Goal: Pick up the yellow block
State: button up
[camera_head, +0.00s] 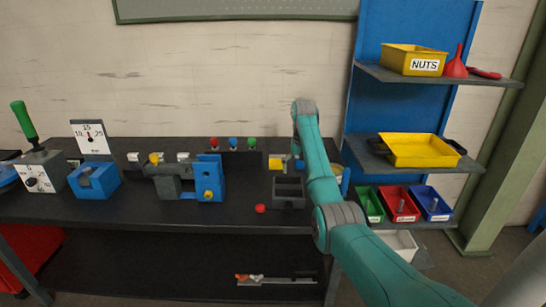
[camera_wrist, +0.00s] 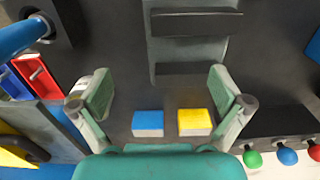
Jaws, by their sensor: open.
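The yellow block (camera_wrist: 195,122) lies on the dark bench top in the wrist view, between my open fingers and nearer the right one. A blue block (camera_wrist: 148,123) lies just left of it with a small gap. My gripper (camera_wrist: 160,95) is open and empty, its two pads spread wide around both blocks. The pads do not appear to touch either block; the height above the bench is hard to tell. In the head view the yellow block (camera_head: 275,163) shows left of my arm, which partly hides the gripper area.
A grey open-topped holder (camera_head: 288,193) stands in front of the blocks. A blue-and-grey vise (camera_head: 208,180) is to the left. Red, blue and green knobs (camera_head: 233,143) line the back. A blue shelf rack with a yellow bin (camera_head: 420,150) stands at right. A red disc (camera_head: 260,208) lies on the bench.

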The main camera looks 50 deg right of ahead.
aim_at(275, 159)
jog(key=i+l, duration=0.75)
jog(key=i, duration=0.15)
